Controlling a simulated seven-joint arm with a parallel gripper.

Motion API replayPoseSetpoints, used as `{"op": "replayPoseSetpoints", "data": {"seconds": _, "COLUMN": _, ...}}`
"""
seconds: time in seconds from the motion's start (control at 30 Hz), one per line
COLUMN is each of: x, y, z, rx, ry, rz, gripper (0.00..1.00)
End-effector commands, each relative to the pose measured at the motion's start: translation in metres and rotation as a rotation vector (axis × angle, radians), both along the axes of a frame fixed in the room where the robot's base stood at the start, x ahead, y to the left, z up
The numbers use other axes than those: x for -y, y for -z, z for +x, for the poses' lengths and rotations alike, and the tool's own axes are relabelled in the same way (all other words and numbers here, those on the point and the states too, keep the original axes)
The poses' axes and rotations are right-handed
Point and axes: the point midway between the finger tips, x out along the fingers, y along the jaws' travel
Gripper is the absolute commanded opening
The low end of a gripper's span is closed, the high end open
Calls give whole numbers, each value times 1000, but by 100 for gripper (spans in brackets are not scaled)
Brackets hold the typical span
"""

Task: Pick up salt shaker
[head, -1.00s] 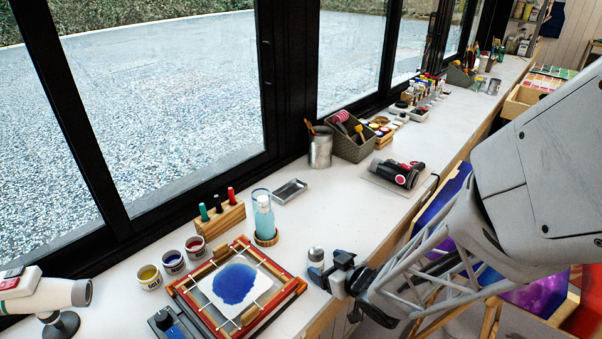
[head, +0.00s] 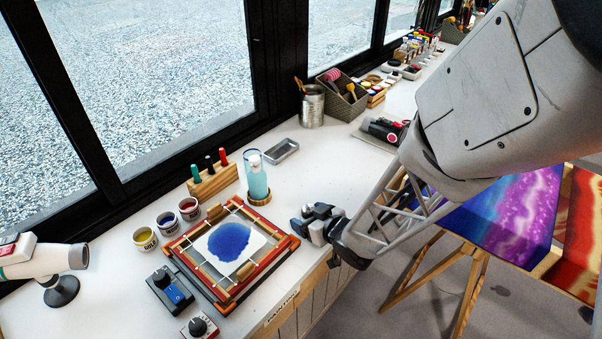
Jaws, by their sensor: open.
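My gripper (head: 314,222) is at the front edge of the white worktop, just right of the red-framed silk stretcher. Its jaws are open around the spot of the salt shaker (head: 307,210). Only a small grey, metallic-looking part of the shaker shows there. The fingers hide most of it, and I cannot tell whether they touch it.
The wooden stretcher frame (head: 179,246) with blue-dyed silk is close on the left. A blue-green bottle (head: 257,184) stands behind it on a wooden coaster. A metal tray (head: 282,151) lies farther back. The worktop (head: 310,172) behind the gripper is clear.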

Motion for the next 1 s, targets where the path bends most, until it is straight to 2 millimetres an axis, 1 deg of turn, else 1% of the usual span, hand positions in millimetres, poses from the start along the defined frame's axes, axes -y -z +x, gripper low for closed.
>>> {"op": "replayPoseSetpoints", "data": {"seconds": 0.13, "x": -3, "y": 2, "z": 4, "rx": 1, "ry": 0, "rz": -1, "gripper": 77}}
{"op": "replayPoseSetpoints", "data": {"seconds": 0.67, "x": -3, "y": 2, "z": 4, "rx": 0, "ry": 0, "rz": 0, "gripper": 77}}
{"op": "replayPoseSetpoints", "data": {"seconds": 1.0, "x": -3, "y": 2, "z": 4, "rx": 0, "ry": 0, "rz": 0, "gripper": 25}}
